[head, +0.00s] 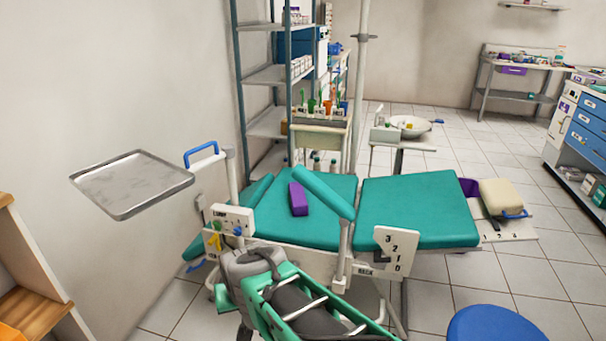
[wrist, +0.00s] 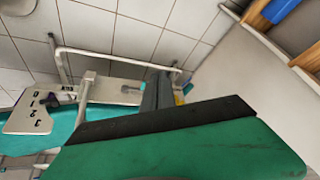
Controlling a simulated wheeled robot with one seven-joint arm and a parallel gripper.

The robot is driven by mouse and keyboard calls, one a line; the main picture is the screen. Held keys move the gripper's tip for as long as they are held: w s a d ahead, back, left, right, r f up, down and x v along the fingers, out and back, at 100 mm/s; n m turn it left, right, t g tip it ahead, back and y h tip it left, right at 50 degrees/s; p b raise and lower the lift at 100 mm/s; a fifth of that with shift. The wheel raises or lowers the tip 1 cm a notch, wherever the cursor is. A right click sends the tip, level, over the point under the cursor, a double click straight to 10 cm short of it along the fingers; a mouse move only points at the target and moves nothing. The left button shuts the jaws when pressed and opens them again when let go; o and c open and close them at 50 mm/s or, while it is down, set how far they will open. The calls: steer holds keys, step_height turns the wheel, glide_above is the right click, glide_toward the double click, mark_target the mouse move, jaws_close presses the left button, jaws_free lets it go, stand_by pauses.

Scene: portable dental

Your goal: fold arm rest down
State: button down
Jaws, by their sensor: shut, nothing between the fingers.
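A teal padded arm rest (head: 323,193) slants across the near side of the green dental chair (head: 416,211) in the head view. Its right end meets a white post (head: 342,255), and its left end is higher. A second teal roll (head: 259,190) lies near the left end of the chair. In the wrist view my gripper (wrist: 158,88) shows as dark fingers, shut and empty, with its green and black body filling the lower part. My arm is at the bottom of the head view, left of the post; its fingertips are not clear there. I cannot pick out the arm rest in the wrist view.
A purple block (head: 298,198) lies on the seat. A metal tray (head: 132,183) juts out at left. A blue stool (head: 497,325) stands at lower right.

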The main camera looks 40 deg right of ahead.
steer(key=w+d+r+m+t+h+p, duration=0.1)
steer(key=w+d+r+m, duration=0.1)
steer(key=w+d, duration=0.15)
steer(key=w+d+r+m+t+h, duration=0.1)
steer(key=w+d+r+m, duration=0.1)
steer(key=d, duration=0.3)
step_height(320, 180, up, 10)
steer(key=m+t+h+p, duration=0.2)
steer(key=m+t+h, duration=0.2)
steer(key=m+h, duration=0.45)
glide_above(315, 186)
steer(key=s+d, duration=0.2)
steer(key=shift+w+a+r+y, duration=0.1)
steer(key=shift+w+y, duration=0.1)
steer(key=shift+y, duration=0.15)
steer(key=shift+w+a+f+b, duration=0.15)
steer(key=shift+w+a+f, duration=0.25)
steer(key=shift+f, duration=0.15)
steer(key=shift+w+a+f+b, duration=0.15)
steer(key=shift+w+a+f, duration=0.15)
steer(key=shift+f, duration=0.25)
steer(key=shift+w+a+f, duration=0.2)
steer(key=shift+f, duration=0.15)
